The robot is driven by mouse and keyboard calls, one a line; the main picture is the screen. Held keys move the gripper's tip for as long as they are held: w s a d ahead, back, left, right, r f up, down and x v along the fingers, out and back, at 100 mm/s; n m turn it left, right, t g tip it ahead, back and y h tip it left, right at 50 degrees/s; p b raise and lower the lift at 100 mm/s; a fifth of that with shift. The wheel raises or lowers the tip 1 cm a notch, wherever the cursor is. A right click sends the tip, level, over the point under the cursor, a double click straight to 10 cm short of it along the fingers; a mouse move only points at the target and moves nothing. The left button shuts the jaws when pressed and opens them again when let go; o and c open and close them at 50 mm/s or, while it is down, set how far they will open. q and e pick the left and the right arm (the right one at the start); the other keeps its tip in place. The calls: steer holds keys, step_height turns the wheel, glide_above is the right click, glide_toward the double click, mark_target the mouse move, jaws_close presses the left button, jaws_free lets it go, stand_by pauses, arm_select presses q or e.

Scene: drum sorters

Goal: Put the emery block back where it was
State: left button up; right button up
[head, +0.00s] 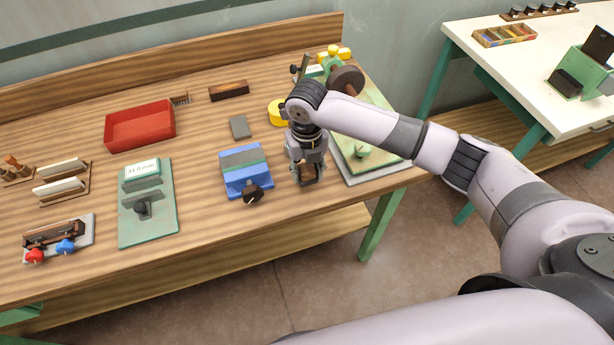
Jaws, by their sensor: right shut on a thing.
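My right gripper (307,176) points down near the front edge of the wooden bench (190,200), just right of the blue vise-like fixture (246,170). It is shut on a small dark brown thing, mostly hidden between the fingers. I cannot tell for sure whether this is the emery block, or whether it touches the bench. A flat grey block (239,126) lies on the bench behind the blue fixture; it may also be an emery block. My left gripper is not in view.
A red tray (140,126) and a dark brown block (228,91) are at the back. A green plate with a fixture (147,205) stands left. A yellow round thing (277,112) is behind my gripper. A green board (372,150) lies right. A white table (540,60) stands farther right.

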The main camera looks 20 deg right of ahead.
mark_target(307, 180)
step_height(307, 180, down, 4)
steer(key=shift+r, duration=0.25)
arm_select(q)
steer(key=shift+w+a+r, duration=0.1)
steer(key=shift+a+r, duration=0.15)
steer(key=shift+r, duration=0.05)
arm_select(e)
steer(key=shift+f, duration=0.15)
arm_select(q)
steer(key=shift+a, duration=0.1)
arm_select(e)
steer(key=shift+f, duration=0.15)
steer(key=o, duration=1.1)
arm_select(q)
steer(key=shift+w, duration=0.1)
